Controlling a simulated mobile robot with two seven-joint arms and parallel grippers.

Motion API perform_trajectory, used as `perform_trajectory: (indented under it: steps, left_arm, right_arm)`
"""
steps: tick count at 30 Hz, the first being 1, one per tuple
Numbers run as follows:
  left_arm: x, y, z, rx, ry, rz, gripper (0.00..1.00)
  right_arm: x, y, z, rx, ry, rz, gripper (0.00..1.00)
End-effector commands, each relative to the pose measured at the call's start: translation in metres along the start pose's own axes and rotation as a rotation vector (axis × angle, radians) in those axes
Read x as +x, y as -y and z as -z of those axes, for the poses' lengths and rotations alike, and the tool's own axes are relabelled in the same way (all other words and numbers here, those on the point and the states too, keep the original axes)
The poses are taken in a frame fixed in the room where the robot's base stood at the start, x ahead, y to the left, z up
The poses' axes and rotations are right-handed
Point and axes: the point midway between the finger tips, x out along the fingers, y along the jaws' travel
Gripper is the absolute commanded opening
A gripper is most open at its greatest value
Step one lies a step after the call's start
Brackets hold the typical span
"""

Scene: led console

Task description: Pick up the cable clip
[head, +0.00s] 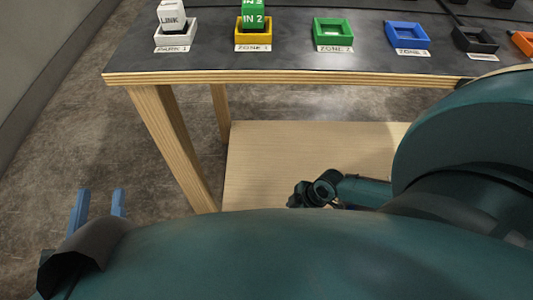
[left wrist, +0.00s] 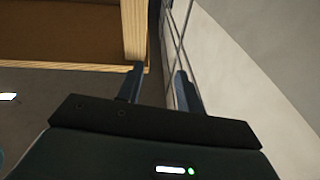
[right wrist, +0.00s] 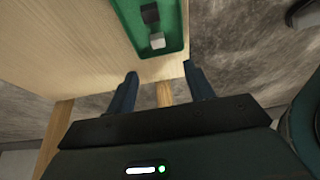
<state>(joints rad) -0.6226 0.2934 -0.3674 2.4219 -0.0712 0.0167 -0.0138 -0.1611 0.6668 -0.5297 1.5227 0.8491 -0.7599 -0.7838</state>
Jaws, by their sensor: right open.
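I cannot identify the cable clip for certain in any view. In the right wrist view a green tray (right wrist: 118,8) holds a small black piece (right wrist: 150,13) and a small pale grey piece (right wrist: 157,41); either may be the clip, but they are too small to tell. My right gripper (right wrist: 162,76) is open and empty, with its fingertips just short of the tray's near end in that view. My left gripper (head: 99,192) is open and empty at the lower left of the head view, left of the table leg. It also shows in the left wrist view (left wrist: 158,68).
The dark tabletop (head: 295,45) has a plywood edge. On it stand a white tray (head: 174,47) with a LINK block (head: 172,16), a yellow tray (head: 253,40) with green IN 2 blocks (head: 253,15), and green (head: 333,45), blue (head: 408,47) and black trays (head: 474,49). A wooden shelf (head: 265,165) lies below.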

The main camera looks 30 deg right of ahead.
Motion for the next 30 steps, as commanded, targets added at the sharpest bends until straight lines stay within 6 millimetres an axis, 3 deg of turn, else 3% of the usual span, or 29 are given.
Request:
perform_trajectory:
  steps: [7,12,20,30]
  left_arm:
    - [0.000,-0.005,-0.006,-0.032,-0.041,-0.017,0.36]
    - [0.009,0.001,0.009,0.024,-0.155,-0.029,0.36]
    - [0.014,0.006,0.027,0.090,-0.260,-0.035,0.36]
    - [0.017,0.011,0.061,0.252,-0.515,-0.053,0.36]
  right_arm:
    - [0.040,-0.001,-0.004,0.002,-0.002,0.000,0.53]
    - [0.071,-0.001,-0.004,0.000,-0.001,-0.001,0.53]
    - [0.089,-0.001,-0.003,0.000,-0.001,-0.001,0.53]
    - [0.132,-0.003,-0.001,0.000,-0.001,-0.001,0.53]
